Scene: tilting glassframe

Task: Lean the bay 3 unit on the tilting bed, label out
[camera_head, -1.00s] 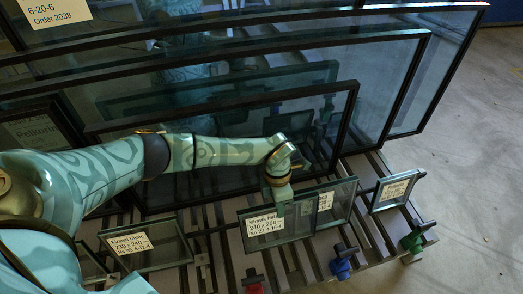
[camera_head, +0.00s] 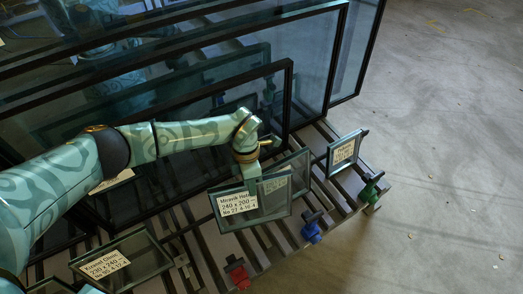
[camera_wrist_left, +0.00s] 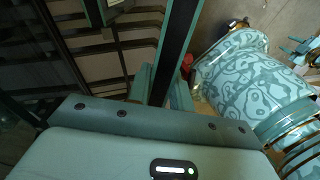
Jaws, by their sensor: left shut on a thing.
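My left gripper (camera_head: 251,183) is shut on the top edge of a small glass unit (camera_head: 270,202). Its white label reads about "Miravik Hotel 240 x 200" and faces my head camera. The held unit is near upright over the slatted bed (camera_head: 208,258); whether its lower edge touches the slats, I cannot tell. Another small labelled unit (camera_head: 299,170) stands just behind it, partly hidden. In the left wrist view the held unit's dark edge (camera_wrist_left: 179,45) runs up from between my fingers. No bay numbers are readable. My right gripper is not in view.
A small unit labelled about "Kzomel Clinic" (camera_head: 148,255) stands at lower left, another labelled unit (camera_head: 343,152) at right. Large dark-framed panes (camera_head: 310,70) lean behind. Red (camera_head: 237,272), blue (camera_head: 311,228) and green (camera_head: 371,189) clamps line the front edge. Floor at right is clear.

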